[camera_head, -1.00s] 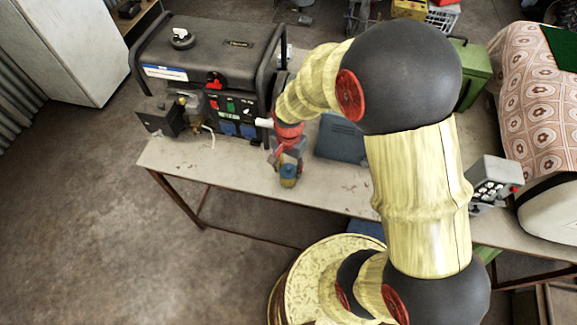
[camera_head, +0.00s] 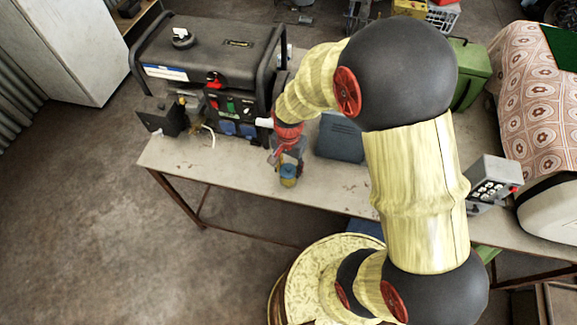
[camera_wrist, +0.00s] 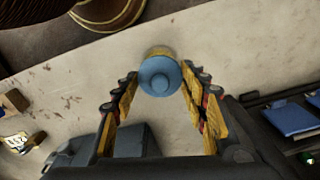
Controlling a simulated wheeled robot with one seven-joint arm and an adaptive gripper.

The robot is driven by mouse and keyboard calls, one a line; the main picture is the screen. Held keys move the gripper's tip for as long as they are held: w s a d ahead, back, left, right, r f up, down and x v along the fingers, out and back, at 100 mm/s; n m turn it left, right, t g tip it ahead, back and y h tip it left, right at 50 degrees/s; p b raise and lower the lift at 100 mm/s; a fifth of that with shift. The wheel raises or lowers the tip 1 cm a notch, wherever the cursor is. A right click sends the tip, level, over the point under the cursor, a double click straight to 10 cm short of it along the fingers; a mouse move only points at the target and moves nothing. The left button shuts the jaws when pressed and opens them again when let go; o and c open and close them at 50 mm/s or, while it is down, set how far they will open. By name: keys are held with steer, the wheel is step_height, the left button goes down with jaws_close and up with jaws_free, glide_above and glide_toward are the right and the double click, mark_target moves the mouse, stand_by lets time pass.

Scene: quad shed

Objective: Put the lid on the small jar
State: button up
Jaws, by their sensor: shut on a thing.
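The blue round lid (camera_wrist: 160,76) is between my gripper's fingertips (camera_wrist: 159,80) in the wrist view. My gripper is shut on it. The small jar (camera_wrist: 159,51), yellowish, shows just behind the lid's edge and is mostly hidden by it. In the head view, the lid (camera_head: 288,170) is directly above the yellowish jar (camera_head: 288,182), near the table's front edge. The two look lined up and close together. I cannot tell whether the lid rests fully on the rim. My gripper (camera_head: 287,160) points down over them.
A generator (camera_head: 215,75) stands close behind and left of my gripper on the table (camera_head: 225,172). A blue-grey box (camera_head: 341,138) lies to the right. A grey control box (camera_head: 492,183) is at the far right. The table's front edge is close to the jar.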

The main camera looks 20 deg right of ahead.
steer(key=o, duration=0.8)
steer(key=shift+o, duration=1.4)
steer(key=shift+o, duration=1.1)
steer(key=shift+r, duration=0.1)
steer(key=shift+r+p, duration=2.7)
steer(key=shift+r, duration=0.75)
steer(key=shift+c, duration=1.2)
steer(key=c, duration=1.9)
